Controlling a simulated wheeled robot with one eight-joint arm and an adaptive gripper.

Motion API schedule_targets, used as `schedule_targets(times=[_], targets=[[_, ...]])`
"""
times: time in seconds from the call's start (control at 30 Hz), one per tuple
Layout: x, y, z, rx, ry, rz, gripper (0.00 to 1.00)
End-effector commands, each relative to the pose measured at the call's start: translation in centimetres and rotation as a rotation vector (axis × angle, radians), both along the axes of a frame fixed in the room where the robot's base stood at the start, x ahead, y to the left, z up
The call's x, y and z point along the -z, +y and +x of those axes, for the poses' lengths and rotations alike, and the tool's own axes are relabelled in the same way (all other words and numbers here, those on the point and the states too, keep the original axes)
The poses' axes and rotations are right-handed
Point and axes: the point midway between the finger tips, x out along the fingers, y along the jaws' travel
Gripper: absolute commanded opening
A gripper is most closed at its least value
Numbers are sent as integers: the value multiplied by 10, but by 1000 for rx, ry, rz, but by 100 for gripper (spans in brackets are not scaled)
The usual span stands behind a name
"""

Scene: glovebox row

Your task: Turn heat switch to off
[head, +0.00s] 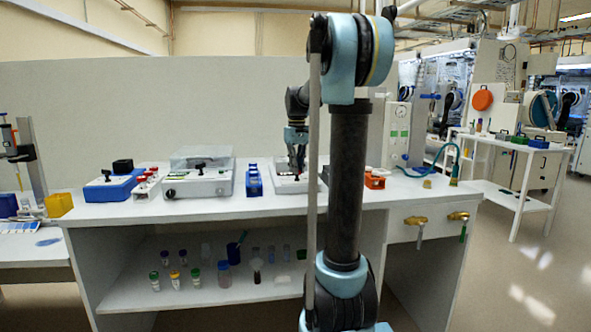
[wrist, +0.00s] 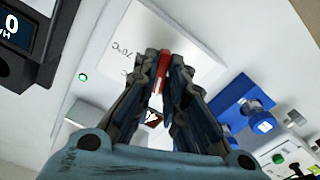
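The white device (head: 285,186) stands on the bench, and my gripper (head: 297,160) reaches down to it from above. In the wrist view its pale top plate (wrist: 185,28) carries a "70°C" marking. A red switch piece (wrist: 164,72), which I take for the heat switch, stands between my fingertips. My gripper (wrist: 165,62) is nearly closed, with its fingers drawn in against both sides of the red piece. The switch's base and its position marks are mostly hidden by the fingers. A small green light (wrist: 82,76) glows on the white face to the left.
A blue rack (head: 253,181) stands just left of the device, and an orange block (head: 375,181) to its right. A lidded white instrument (head: 200,181) and a blue box (head: 112,187) are farther left. In the wrist view, a blue block with knobs (wrist: 240,104) lies close right of my fingers.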

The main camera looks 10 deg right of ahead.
Motion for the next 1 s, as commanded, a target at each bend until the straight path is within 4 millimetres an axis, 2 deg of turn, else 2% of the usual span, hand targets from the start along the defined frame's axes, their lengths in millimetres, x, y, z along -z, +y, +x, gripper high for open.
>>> schedule_targets(times=[0.03,0.07,0.37,0.53,0.67,1.0], targets=[[0,0,0,1,0,0,26],[0,0,0,1,0,0,30],[0,0,0,1,1,1,30],[-8,0,0,1,1,1,30],[-25,0,0,1,1,1,30],[-88,0,1,0,1,1,30]])
